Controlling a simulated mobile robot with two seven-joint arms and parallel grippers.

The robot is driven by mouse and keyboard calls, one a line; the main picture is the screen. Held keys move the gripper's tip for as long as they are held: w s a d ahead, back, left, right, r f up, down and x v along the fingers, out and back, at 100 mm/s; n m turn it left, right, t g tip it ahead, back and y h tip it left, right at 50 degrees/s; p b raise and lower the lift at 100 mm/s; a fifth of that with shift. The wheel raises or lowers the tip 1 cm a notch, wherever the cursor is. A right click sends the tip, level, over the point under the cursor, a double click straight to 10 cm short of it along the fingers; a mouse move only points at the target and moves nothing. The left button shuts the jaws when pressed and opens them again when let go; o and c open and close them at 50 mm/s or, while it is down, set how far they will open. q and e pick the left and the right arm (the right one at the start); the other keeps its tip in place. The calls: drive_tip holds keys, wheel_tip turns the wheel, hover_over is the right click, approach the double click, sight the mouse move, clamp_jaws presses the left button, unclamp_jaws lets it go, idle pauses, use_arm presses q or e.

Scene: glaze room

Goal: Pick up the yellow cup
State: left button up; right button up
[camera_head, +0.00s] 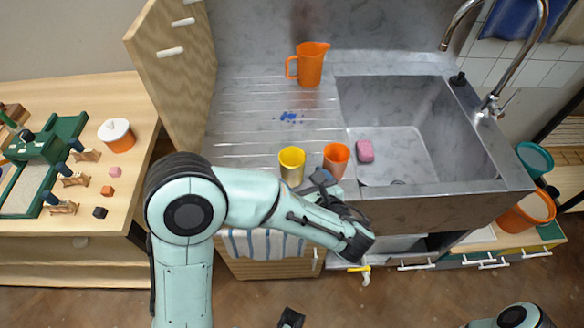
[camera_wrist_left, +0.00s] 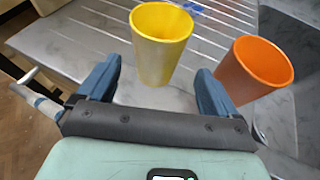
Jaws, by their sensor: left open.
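The yellow cup (camera_head: 291,166) stands upright on the ribbed drainboard near the front edge of the sink unit. In the left wrist view the yellow cup (camera_wrist_left: 160,45) is ahead of and partly between my left gripper's fingers. My left gripper (camera_head: 322,181) is open and empty, at the counter's front edge close to the cups. Its two blue fingers (camera_wrist_left: 158,78) are spread, with the cup apparently touching neither. An orange cup (camera_head: 336,160) stands just right of the yellow one; in the wrist view this orange cup (camera_wrist_left: 254,70) is close behind the right finger.
An orange pitcher (camera_head: 309,64) stands at the back of the drainboard, with blue spots (camera_head: 291,117) in front of it. The sink basin (camera_head: 415,130) on the right holds a pink sponge (camera_head: 365,151). A wooden cabinet door (camera_head: 172,75) rises on the left.

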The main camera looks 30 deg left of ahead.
sight(297, 176)
use_arm(q)
drive_tip(key=x, duration=0.6)
drive_tip(key=shift+s+a+f, duration=0.1)
drive_tip(key=shift+a, duration=0.2)
drive_tip(key=c, duration=1.1)
